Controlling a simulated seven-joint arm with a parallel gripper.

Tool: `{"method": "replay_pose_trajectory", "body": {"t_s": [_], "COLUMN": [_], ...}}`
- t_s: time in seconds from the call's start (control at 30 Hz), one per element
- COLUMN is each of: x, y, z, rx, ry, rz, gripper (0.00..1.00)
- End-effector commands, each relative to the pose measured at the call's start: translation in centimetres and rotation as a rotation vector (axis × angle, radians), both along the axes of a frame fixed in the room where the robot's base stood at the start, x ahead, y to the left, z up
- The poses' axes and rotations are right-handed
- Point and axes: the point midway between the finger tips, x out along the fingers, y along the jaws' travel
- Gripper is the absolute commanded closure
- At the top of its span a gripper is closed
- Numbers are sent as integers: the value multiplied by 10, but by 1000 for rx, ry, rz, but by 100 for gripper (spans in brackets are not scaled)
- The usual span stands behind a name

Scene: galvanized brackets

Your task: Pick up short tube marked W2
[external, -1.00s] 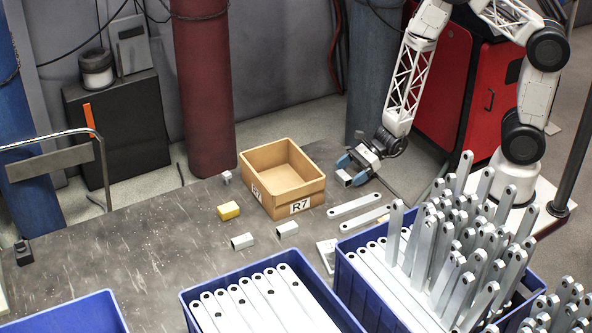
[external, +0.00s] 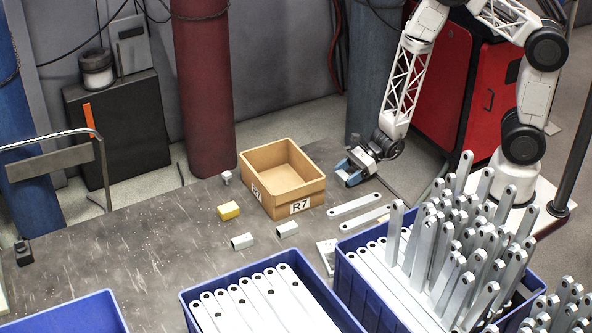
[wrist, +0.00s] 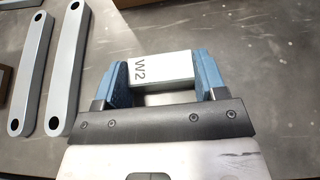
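The short tube marked W2 (wrist: 160,70) is a grey metal piece with black lettering on its upper face, seen in the wrist view. My gripper (wrist: 162,75) has its two blue fingers against the tube's two ends in that view, with no clear gap at either side. In the external view my gripper (external: 349,173) is low over the table, right of the R7 box, and mostly hides the tube. I cannot tell whether the tube is off the table.
The cardboard box marked R7 (external: 261,199) stands left of my gripper. Two flat bars (external: 354,204) lie just in front of it. Two other short tubes (external: 288,229) and a yellow block (external: 229,210) lie farther left. Blue crates (external: 187,300) of bars fill the front.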

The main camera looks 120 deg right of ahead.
Motion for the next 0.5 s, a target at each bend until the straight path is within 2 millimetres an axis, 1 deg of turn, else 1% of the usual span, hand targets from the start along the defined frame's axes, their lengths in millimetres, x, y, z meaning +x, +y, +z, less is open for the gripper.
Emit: {"method": "replay_pose_trajectory", "body": {"t_s": [0.03,0.13,0.17,0.5], "x": [0,0,0,0], "y": [0,0,0,0], "z": [0,0,0,2], "rx": [0,0,0,0], "ry": [0,0,0,0], "rz": [0,0,0,0], "gripper": [43,58,61,61]}}
